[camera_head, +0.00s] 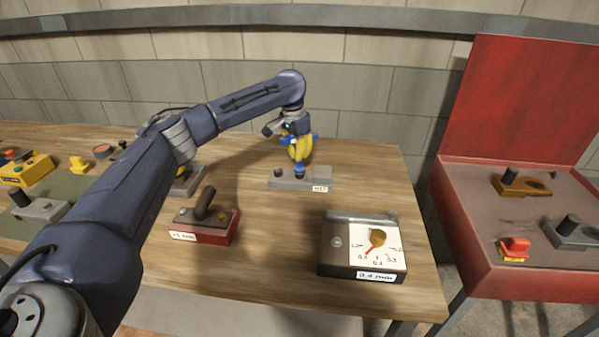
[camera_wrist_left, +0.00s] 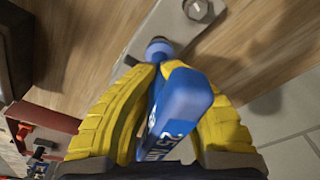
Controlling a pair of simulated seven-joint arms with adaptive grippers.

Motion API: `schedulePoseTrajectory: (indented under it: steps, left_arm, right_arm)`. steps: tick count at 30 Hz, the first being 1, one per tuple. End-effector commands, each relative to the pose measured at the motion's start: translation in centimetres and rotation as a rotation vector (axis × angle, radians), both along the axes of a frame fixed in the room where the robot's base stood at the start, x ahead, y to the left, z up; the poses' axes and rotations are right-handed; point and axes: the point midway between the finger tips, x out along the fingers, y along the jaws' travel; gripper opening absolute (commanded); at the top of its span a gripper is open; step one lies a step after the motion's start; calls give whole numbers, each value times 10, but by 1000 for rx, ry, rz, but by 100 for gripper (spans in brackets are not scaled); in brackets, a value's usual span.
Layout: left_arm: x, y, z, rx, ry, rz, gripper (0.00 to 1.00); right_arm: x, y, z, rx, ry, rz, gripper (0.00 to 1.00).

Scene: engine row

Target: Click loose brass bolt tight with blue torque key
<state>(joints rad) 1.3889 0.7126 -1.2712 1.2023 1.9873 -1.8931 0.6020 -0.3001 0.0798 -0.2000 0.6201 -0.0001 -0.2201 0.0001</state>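My left gripper (camera_head: 299,150) has its yellow fingers closed around the blue torque key (camera_wrist_left: 180,105), which also shows in the head view (camera_head: 299,171). The key points down, its round blue socket end (camera_wrist_left: 158,50) at the grey plate (camera_wrist_left: 150,25). In the head view, the plate (camera_head: 318,180) lies on the wooden table with a small white label at its front. A grey hex bolt (camera_wrist_left: 197,10) stands on the plate, apart from the key. No brass bolt shows clearly; the socket hides the spot beneath it, and I cannot tell if it touches. My right gripper is out of view.
A dial box (camera_head: 335,258) stands at the front right of the table. A red-based block with a dark handle (camera_head: 205,220) is left of it. An open red case (camera_head: 455,210) with several parts stands at the right. Several yellow and grey items sit far left.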

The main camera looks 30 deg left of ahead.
Motion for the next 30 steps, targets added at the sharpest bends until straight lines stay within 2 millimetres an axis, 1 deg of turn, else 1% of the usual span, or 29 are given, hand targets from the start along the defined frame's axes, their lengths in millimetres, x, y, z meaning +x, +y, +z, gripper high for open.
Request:
schedulePoseTrajectory:
  steps: [11,14,18,26,30]
  left_arm:
    - [0,0,-1,0,2,-17,0]
    - [0,-1,-2,-2,3,-81,0]
    - [0,0,-2,0,4,-220,0]
    - [0,0,-1,2,3,-220,0]
    - [0,1,4,2,2,-218,0]
  right_arm:
    - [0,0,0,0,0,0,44]
    - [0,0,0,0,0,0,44]
    - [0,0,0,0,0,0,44]
    - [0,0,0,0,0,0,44]
    - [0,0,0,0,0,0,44]
